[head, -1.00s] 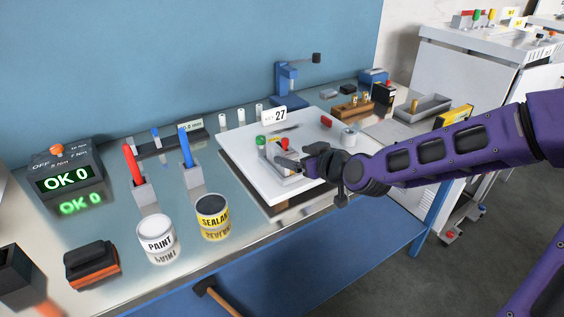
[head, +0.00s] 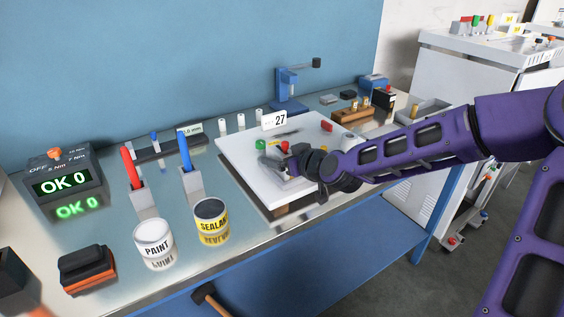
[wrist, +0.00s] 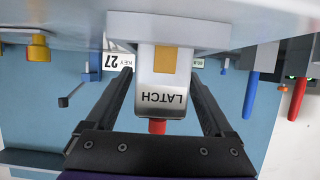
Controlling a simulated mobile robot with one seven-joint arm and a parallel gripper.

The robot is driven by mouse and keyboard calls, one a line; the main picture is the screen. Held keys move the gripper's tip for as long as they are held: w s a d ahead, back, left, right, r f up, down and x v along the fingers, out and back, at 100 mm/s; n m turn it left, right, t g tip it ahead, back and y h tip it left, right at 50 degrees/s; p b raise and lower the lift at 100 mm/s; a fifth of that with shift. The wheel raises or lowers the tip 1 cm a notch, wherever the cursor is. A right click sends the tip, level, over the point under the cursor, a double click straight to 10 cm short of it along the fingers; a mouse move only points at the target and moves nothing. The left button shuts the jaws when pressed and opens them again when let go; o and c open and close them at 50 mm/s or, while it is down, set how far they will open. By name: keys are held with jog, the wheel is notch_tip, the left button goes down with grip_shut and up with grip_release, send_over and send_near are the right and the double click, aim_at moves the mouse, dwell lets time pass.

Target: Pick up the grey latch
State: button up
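In the wrist view, a pale grey block marked LATCH (wrist: 162,97), with a yellow-orange patch, sits between the two fingers of my gripper (wrist: 162,73). The label reads upside down. The fingers are apart, one on each side, with a narrow gap visible on both sides. A red part shows just below the label. In the head view, my gripper (head: 289,161) is low over the white board (head: 240,155), at the grey fixture with green and red knobs. My gripper and arm hide most of that fixture there.
A card numbered 27 (head: 274,119) stands at the board's back edge. A red piece (head: 327,126) and a white cylinder (head: 348,141) are to the right. Paint (head: 155,240) and sealant (head: 211,217) cans stand front left, near red and blue markers.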

grip_shut()
jog(key=shift+r, duration=0.15)
